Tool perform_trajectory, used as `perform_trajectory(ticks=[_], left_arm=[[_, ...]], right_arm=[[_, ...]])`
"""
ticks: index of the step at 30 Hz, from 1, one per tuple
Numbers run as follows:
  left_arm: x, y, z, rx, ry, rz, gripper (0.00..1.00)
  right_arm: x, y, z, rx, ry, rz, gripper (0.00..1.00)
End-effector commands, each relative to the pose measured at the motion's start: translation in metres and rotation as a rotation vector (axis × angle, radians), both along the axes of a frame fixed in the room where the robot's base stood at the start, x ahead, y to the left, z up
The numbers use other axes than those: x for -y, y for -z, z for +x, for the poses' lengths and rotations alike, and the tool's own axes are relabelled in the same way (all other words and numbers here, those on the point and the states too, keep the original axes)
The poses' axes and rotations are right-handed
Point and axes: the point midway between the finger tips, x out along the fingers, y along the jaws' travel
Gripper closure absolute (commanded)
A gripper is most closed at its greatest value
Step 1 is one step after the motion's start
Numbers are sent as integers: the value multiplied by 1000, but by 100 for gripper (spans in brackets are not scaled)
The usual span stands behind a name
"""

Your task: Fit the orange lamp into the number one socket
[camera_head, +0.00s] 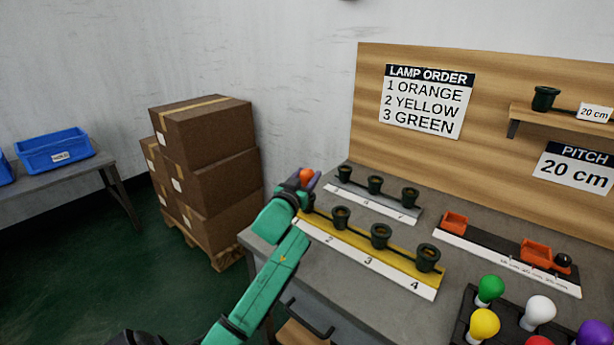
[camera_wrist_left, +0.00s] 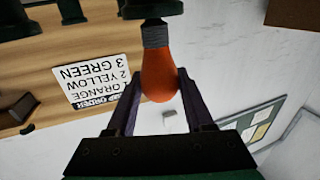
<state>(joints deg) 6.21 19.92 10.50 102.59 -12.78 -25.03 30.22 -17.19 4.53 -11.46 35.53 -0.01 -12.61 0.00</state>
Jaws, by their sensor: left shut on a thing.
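My left gripper (camera_head: 305,180) is shut on the orange lamp (camera_head: 306,174), at the left end of the yellow socket strip (camera_head: 405,264). In the left wrist view the orange lamp (camera_wrist_left: 159,75) sits between the fingers of the left gripper (camera_wrist_left: 158,82), its grey threaded base toward a dark socket (camera_wrist_left: 150,8). The threads still show; I cannot tell whether the base tip is inside the socket. In the head view the number one position is hidden behind my gripper. Sockets two (camera_head: 340,217), three (camera_head: 380,235) and four (camera_head: 428,257) look empty. My right gripper is not in view.
A grey strip (camera_head: 345,187) with several sockets lies behind the yellow one. A dark tray holds several coloured lamps, among them green (camera_head: 490,290) and yellow (camera_head: 484,324). The lamp order sign (camera_head: 423,100) lists orange first.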

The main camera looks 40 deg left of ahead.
Motion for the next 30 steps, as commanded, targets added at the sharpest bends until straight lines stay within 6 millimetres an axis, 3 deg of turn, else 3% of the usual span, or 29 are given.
perform_trajectory(ticks=[16,17,18,19,30], left_arm=[[0,15,0,0,0,-1,100],[0,14,0,0,0,-1,36],[0,13,0,0,0,-1,21],[0,13,0,0,0,-1,13],[2,14,-4,-2,0,-1,13]], right_arm=[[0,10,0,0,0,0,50],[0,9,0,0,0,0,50],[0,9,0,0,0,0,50],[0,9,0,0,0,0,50],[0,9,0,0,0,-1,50]])
